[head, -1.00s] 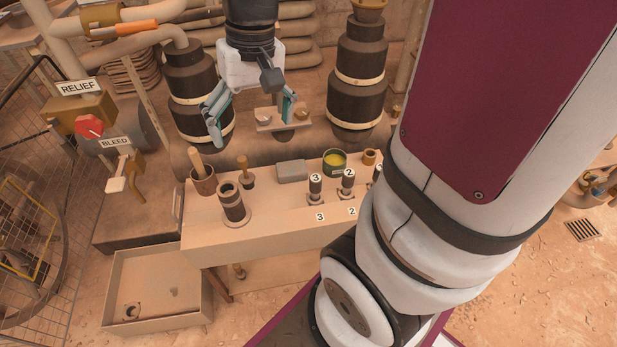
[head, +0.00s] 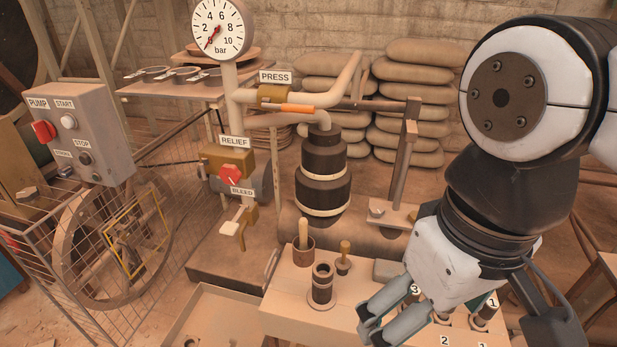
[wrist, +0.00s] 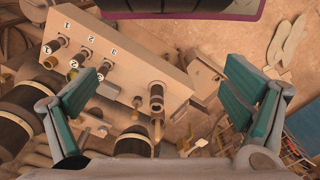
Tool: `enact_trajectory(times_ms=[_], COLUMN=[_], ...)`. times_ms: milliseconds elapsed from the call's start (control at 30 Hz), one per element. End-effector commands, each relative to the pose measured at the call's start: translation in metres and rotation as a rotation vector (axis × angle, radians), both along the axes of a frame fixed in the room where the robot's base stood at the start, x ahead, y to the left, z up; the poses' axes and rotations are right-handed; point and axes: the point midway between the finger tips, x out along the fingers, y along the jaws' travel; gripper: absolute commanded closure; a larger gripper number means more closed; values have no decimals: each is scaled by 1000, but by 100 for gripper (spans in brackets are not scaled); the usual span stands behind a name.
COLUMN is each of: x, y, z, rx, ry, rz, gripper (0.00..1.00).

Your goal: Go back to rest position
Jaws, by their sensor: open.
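My gripper (head: 378,325) is in the lower right of the head view, above the front part of the workbench (head: 290,290). In the wrist view its two teal fingers (wrist: 165,108) are spread wide apart with nothing between them. My arm covers the right side of the head view and hides part of the bench. Below the gripper, the bench carries numbered dark fittings (head: 482,312) and a dark ringed cylinder (head: 322,284). The cylinder also shows between the fingers in the wrist view (wrist: 156,98), apart from them.
A pump box (head: 85,135), a caged flywheel (head: 110,245), the red relief knob (head: 231,174) and a pressure gauge (head: 217,28) stand left and back. A black ringed column (head: 322,170) stands behind the bench. An open tray (head: 215,315) lies at the bench's left. Sandy floor shows lower left.

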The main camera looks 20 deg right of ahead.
Motion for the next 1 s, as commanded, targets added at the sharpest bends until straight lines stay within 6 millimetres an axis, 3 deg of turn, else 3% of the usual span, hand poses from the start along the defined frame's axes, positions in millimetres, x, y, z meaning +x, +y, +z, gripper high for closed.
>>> enact_trajectory(times_ms=[167, 567, 1000], x=[1, 10, 3], y=[0, -1, -1], z=[9, 108, 216], rx=[1, -1, -3], ry=[-7, -132, -274], rz=[0, 3, 6], gripper=[6, 6, 6])
